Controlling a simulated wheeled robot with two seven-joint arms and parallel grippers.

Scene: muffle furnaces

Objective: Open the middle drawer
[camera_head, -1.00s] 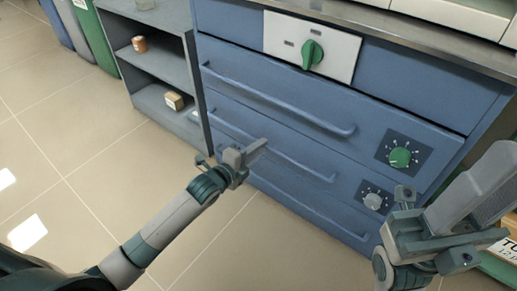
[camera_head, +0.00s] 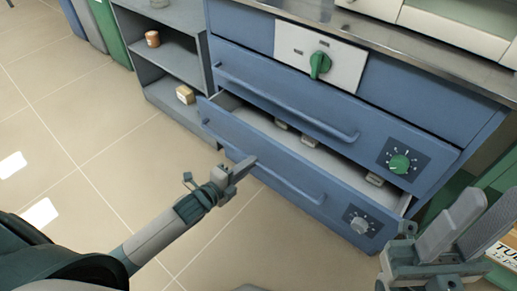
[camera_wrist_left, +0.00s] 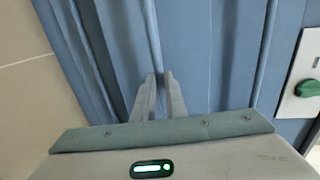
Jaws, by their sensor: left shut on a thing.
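The middle drawer (camera_head: 265,150) of the blue cabinet is pulled well out, and its inside shows from above. Several small pale items (camera_head: 375,180) lie in it. A grey dial (camera_head: 360,222) is on its front at the right. My left gripper (camera_head: 246,168) is shut on the drawer's bar handle (camera_head: 300,188), left of its middle. In the left wrist view the fingers (camera_wrist_left: 158,95) close around the handle bar (camera_wrist_left: 152,38). My right gripper (camera_head: 462,225) is open and empty at the lower right, in front of the cabinet.
The upper drawer (camera_head: 300,108) with a green dial (camera_head: 400,164) is shut above. A green knob (camera_head: 319,65) is on a white panel. A grey shelf (camera_head: 165,50) with small boxes stands at the left. The tiled floor (camera_head: 110,160) at the left is clear.

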